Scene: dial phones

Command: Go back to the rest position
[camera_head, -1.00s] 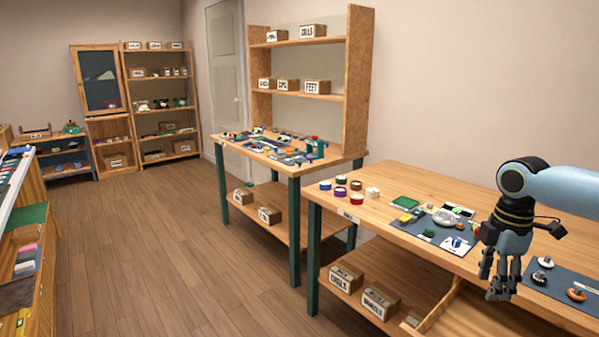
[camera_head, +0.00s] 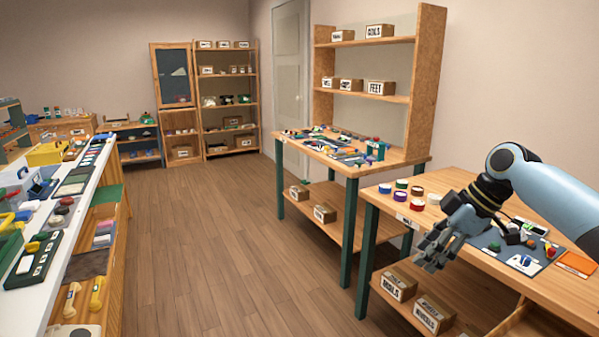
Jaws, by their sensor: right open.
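My right arm comes in from the right side of the head view. Its gripper (camera_head: 436,250) hangs over the front edge of the near wooden workbench (camera_head: 452,181), fingers pointing down and left. The fingers are spread and hold nothing that I can see. The arm and gripper hide part of the bench top and the grey mat (camera_head: 550,252) on it. My left gripper is not in view.
Coloured rolls (camera_head: 401,185) lie on the near bench's left end; labelled boxes (camera_head: 398,284) stand on its lower shelf. A second bench (camera_head: 352,172) with a shelf stands behind. A cluttered white counter (camera_head: 75,215) runs along the left. The wooden floor (camera_head: 230,240) between is clear.

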